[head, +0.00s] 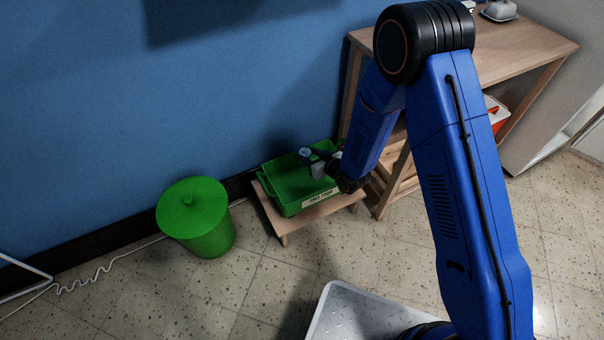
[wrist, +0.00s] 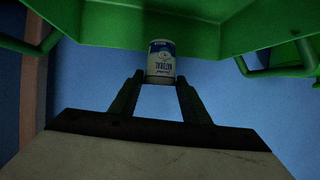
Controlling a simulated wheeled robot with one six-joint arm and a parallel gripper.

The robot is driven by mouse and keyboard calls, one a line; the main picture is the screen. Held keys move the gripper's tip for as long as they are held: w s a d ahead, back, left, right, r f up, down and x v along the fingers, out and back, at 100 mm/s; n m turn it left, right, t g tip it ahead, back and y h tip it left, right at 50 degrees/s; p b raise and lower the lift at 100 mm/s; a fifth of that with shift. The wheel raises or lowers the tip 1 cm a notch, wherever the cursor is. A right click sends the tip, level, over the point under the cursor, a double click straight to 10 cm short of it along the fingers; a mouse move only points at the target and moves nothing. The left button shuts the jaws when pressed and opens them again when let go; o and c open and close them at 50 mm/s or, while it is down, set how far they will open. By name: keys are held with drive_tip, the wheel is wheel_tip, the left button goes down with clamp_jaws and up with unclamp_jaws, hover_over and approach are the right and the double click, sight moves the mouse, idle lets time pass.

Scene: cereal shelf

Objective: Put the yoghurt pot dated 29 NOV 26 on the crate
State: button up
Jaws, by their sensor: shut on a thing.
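The yoghurt pot (wrist: 161,62) is white and blue, and its "NATURAL" lettering shows upside down in the wrist view. Its round dark-blue top (head: 305,153) shows in the head view. My gripper (wrist: 160,79) is shut on the pot, with one finger at each side. It also shows in the head view (head: 327,161), over the green crate (head: 289,204). The crate has a pale label on its front and stands on a low wooden stool. Its green wall (wrist: 190,30) fills the top of the wrist view. No date is readable, and I cannot tell whether the pot touches the crate.
A green lidded bin (head: 197,222) stands on the floor left of the stool (head: 318,209). A wooden shelf unit (head: 510,46) stands close to the right. A blue wall is behind. A pale tray (head: 345,312) is at the bottom. Open floor lies in front of the stool.

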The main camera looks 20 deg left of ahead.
drive_tip(key=shift+f, duration=4.85)
drive_tip(key=shift+f, duration=0.15)
drive_tip(key=o, duration=1.1)
drive_tip(key=shift+r, duration=0.25)
drive_tip(key=v, duration=1.1)
drive_tip(key=shift+s+d+r, duration=0.15)
drive_tip(key=shift+s+d, duration=0.1)
drive_tip(key=shift+d, duration=0.05)
